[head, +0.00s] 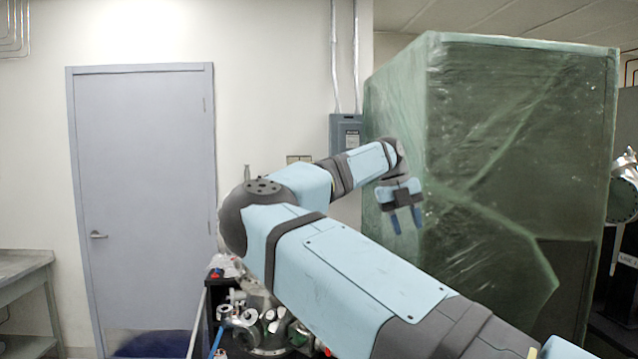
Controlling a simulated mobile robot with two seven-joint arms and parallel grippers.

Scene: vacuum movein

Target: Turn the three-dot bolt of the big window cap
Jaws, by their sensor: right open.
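My right arm reaches in from the lower right and bends back toward the middle. My right gripper (406,221) points down in front of the green plastic-wrapped block. Its two blue fingers are apart, with nothing between them. Metal vacuum parts (268,331) show low in the picture behind my arm, which hides part of them. I cannot make out the big window cap or its three-dot bolt. My left gripper is not in view.
The tall green plastic-wrapped block (510,130) fills the right side. A grey door (145,190) is at the left, with a workbench (22,265) at the far left edge. An electrical box (346,134) hangs on the wall. More metal equipment (624,190) shows at the right edge.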

